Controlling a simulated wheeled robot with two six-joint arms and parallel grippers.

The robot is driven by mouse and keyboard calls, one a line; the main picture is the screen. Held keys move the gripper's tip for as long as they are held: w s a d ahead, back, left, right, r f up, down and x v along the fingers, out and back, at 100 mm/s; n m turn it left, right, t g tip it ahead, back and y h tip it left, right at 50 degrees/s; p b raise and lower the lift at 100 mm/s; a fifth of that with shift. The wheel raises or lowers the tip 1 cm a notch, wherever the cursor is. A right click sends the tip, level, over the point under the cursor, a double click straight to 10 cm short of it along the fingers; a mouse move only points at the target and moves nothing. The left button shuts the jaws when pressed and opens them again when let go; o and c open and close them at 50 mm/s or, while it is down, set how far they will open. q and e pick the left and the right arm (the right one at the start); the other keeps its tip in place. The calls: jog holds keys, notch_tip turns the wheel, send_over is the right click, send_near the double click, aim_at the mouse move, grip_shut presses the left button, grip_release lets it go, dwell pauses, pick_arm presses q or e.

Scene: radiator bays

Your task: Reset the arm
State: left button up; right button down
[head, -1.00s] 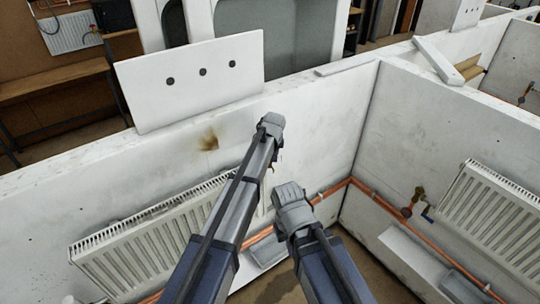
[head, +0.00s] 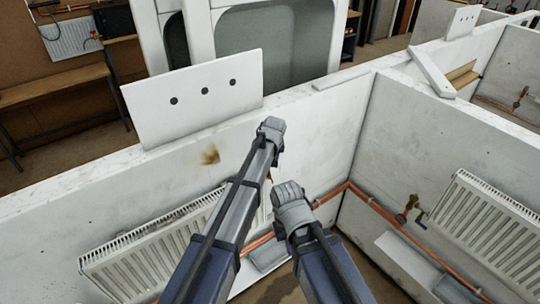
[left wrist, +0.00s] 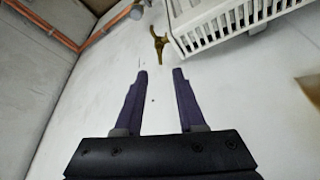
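My left arm reaches up the middle of the head view and ends in a grey joint in front of the wall; its gripper is hidden there. In the left wrist view my left gripper (left wrist: 160,76) shows two dark fingers apart, with nothing between them. Beyond the fingertips are a brass valve (left wrist: 159,44) and a white radiator (left wrist: 230,22), apart from the fingers. My right arm is lower and to the right in the head view, ending in a grey joint; I see no fingers of its gripper.
A white radiator (head: 150,255) hangs on the left wall, and another radiator (head: 490,230) on the right wall. Copper pipe (head: 332,194) runs through the corner. A white board with three holes (head: 192,100) stands on the wall top. A loose white plank (head: 432,71) lies farther right.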

pick_arm(q)
jog(key=s+a+f+m+g, duration=0.1)
jog(key=s+a, duration=0.5)
jog(key=s, duration=0.4)
jog(key=s+a+g, duration=0.1)
jog(key=s+a, duration=0.4)
jog(key=s, duration=0.6)
jog(key=s+a+f+m+g, duration=0.1)
jog(key=s+a+g, duration=0.1)
jog(key=s+a, duration=0.6)
jog(key=s+d+f+m+b, duration=0.1)
jog(key=s+d+f+b, duration=0.1)
jog(key=d+f+b, duration=0.2)
jog(key=s+d+f+m+b, duration=0.1)
jog(key=d+f+b, duration=0.3)
jog(key=f+b, duration=0.6)
jog(key=s+d+f+m+b, duration=0.1)
jog(key=s+d+f+b, duration=0.2)
jog(key=d+f+b, duration=0.2)
notch_tip(320, 180, down, 3)
jog(key=b, duration=0.3)
jog(key=shift+s+m+g+y, duration=0.25)
jog(key=shift+m+g+y, duration=0.05)
jog(key=shift+d, duration=0.15)
